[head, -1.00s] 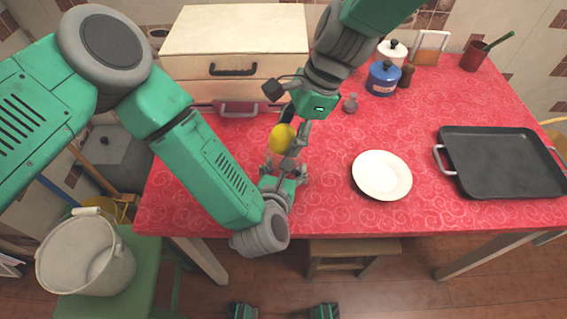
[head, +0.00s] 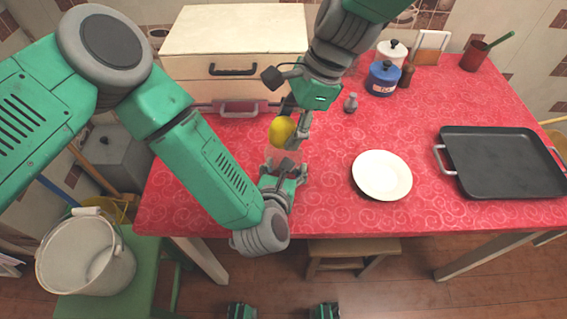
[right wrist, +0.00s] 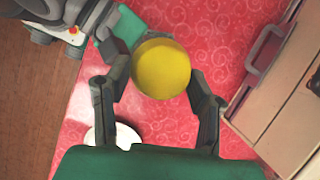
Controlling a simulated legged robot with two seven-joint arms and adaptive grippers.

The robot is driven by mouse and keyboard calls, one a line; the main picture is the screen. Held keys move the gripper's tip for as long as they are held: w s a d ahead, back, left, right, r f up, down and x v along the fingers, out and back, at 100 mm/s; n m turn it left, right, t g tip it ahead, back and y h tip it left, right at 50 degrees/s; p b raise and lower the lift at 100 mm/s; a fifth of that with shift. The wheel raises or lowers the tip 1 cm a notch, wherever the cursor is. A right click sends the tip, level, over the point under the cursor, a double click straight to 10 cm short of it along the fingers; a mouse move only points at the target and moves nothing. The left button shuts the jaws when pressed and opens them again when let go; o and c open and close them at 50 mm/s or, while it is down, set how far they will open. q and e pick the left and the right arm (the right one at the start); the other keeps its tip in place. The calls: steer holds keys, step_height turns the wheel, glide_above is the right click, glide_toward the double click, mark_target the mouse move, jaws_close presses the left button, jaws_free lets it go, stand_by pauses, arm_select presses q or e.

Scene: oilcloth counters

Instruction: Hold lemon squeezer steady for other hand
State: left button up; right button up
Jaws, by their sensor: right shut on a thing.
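My right gripper (head: 290,128) is shut on a round yellow lemon (head: 282,131), held above the counter. In the right wrist view the lemon (right wrist: 161,69) sits between the two fingertips. My left gripper (head: 284,168) is just below and in front of the lemon, low over the counter's near left part. A faint, pale, see-through shape shows between its fingers; I cannot make out clearly whether it is the lemon squeezer. The left jaws are too small and overlapped to tell open from shut.
A white plate (head: 382,175) lies on the red oilcloth counter (head: 330,215), right of the grippers. A black griddle pan (head: 502,163) is at the right. A drawer cabinet (head: 190,67) stands behind. A small grey shaker (head: 351,103), blue canister (head: 383,80) and white canister stand at the back.

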steer(key=shift+f, duration=0.1)
stand_by(0.4)
steer(key=shift+f, duration=1)
steer(key=shift+r, duration=1)
stand_by(0.3)
steer(key=shift+f, duration=1.05)
steer(key=shift+r, duration=1.05)
steer(key=shift+f, duration=0.1)
